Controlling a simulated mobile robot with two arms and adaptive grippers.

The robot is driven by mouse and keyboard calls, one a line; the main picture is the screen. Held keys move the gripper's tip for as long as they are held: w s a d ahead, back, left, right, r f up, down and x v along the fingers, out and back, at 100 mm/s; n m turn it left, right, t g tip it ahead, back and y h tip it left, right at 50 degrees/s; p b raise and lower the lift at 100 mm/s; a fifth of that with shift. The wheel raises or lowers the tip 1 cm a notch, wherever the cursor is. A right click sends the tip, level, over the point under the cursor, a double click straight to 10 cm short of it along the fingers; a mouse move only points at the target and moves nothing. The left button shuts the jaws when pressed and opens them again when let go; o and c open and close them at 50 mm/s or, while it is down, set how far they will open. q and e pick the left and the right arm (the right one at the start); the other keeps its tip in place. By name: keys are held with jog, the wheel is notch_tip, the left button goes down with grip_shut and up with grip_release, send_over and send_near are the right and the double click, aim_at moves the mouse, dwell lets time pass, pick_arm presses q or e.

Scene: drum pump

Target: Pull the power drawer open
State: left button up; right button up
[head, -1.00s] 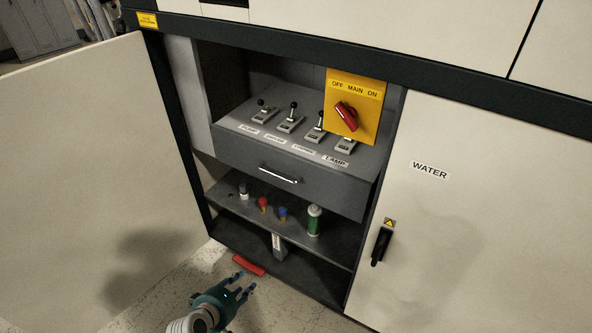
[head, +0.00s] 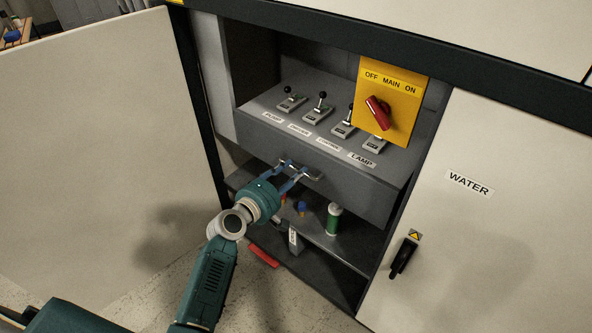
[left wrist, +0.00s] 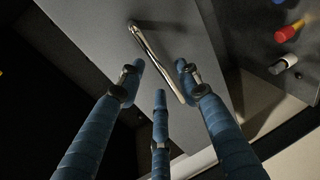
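The power drawer is a grey box with a plain front (head: 362,197), set in the open cabinet bay; it looks pushed in. Its silver bar handle (head: 314,176) is on the front, and it crosses the middle of the left wrist view (left wrist: 155,58). My left gripper (head: 294,169) is at the left part of the handle. In the left wrist view its blue fingers (left wrist: 159,76) are spread apart, with the handle running between them. Whether any finger touches the handle I cannot tell. My right gripper is in neither view.
Above the drawer are labelled levers (head: 318,110) and a yellow main switch panel (head: 393,92). Below, a shelf (head: 345,243) holds a green-and-white can (head: 333,218) and small items. A red object (head: 263,256) lies below. The open left door (head: 100,130) stands beside my arm.

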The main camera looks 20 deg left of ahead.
pick_arm(q)
jog(key=shift+x, duration=1.05)
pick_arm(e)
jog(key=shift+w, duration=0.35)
pick_arm(q)
jog(key=c, duration=0.8)
grip_shut()
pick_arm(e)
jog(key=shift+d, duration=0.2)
pick_arm(q)
jog(key=shift+s+a, duration=0.1)
